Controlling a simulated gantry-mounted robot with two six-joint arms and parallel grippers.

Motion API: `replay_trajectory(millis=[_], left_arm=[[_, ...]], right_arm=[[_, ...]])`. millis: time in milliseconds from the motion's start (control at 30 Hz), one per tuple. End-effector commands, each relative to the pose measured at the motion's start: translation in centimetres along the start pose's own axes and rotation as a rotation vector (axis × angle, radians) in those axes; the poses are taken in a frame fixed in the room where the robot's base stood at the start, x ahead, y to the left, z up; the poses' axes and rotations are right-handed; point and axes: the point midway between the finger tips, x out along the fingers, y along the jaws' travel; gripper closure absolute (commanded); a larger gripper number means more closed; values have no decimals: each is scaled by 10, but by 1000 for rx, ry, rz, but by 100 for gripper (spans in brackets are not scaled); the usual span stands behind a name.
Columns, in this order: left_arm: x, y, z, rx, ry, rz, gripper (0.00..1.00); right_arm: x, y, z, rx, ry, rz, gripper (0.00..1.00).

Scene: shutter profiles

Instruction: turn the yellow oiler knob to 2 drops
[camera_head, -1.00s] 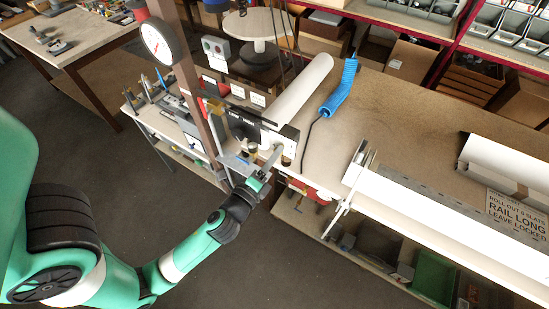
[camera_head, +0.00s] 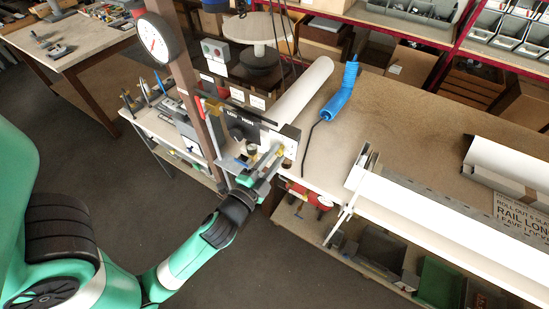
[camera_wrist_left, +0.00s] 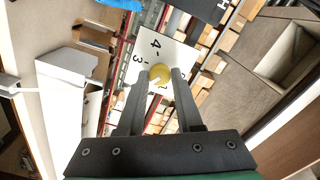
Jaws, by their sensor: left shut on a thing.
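The yellow oiler knob (camera_wrist_left: 159,74) is a small round brass-coloured knob on a white dial plate (camera_wrist_left: 154,49). The figures 4 and 3 read clearly on the plate; lower figures are partly hidden by my fingers. My left gripper (camera_wrist_left: 160,79) is shut on the knob, with one finger on each side of it. The knob's pointer setting is too small to tell. In the head view the left gripper (camera_head: 274,160) reaches the white plate (camera_head: 291,141) at the bench's near left end, largely covering the knob. My right gripper is not in view.
A black LOW/HIGH switch (camera_head: 240,128) sits just left of the plate. A brown post with a round gauge (camera_head: 153,39) stands left of it. A white roll (camera_head: 303,88), a blue hose (camera_head: 342,93) and long white rails (camera_head: 440,218) lie on the bench.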

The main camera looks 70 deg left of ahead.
Motion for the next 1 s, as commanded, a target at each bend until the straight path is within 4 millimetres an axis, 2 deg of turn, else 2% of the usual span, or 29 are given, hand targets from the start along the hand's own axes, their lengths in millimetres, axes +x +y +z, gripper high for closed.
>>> replay_trajectory(millis=[600,633,767,800,1000], left_arm=[[0,-1,0,-48,1,-1,100],[0,-1,0,-48,1,-1,62],[0,-1,0,-48,0,-1,39],[0,-1,0,-48,0,-1,36],[0,0,0,-47,0,0,36]], right_arm=[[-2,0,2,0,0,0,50],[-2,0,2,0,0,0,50],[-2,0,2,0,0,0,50],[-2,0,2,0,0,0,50],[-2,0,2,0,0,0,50]])
